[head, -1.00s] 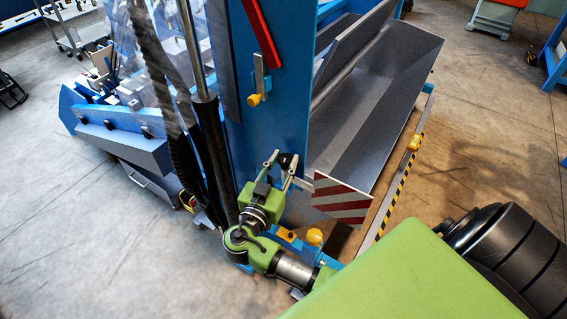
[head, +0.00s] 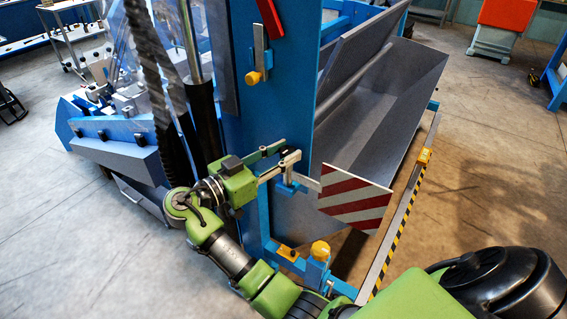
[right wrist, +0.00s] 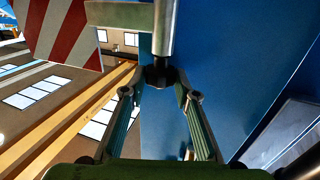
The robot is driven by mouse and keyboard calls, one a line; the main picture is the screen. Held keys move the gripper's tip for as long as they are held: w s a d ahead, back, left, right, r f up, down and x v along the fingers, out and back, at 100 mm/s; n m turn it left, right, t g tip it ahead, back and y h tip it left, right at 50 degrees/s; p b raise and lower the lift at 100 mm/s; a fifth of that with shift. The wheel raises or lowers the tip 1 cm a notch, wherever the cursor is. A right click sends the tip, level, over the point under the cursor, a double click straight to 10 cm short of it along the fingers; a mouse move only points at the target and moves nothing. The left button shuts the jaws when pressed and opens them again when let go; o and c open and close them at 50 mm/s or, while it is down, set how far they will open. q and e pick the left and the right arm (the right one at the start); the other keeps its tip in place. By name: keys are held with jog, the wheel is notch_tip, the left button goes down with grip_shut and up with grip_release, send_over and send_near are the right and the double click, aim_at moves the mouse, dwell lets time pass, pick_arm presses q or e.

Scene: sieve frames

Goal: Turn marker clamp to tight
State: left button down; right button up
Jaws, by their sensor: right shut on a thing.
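The red-and-white striped marker plate (head: 355,200) stands at the right edge of the blue upright, on a short pale bar (head: 306,183). My right gripper (head: 288,152) is at the upright's edge, just left of the plate, its fingers pointing right. In the right wrist view its fingers are shut on a dark knob (right wrist: 159,73), the marker clamp, at the end of a silver rod (right wrist: 163,30). The striped plate is at upper left there. My left gripper is not in view.
The blue upright (head: 290,90) carries a yellow-knobbed latch (head: 255,76) and a red bar (head: 270,15) above. A grey trough (head: 385,105) lies to the right. A yellow knob (head: 320,250) is below, and a striped rail (head: 400,210) runs along the right.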

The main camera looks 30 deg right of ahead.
dwell(0.3)
jog(key=o, duration=1.1)
notch_tip(320, 180, up, 10)
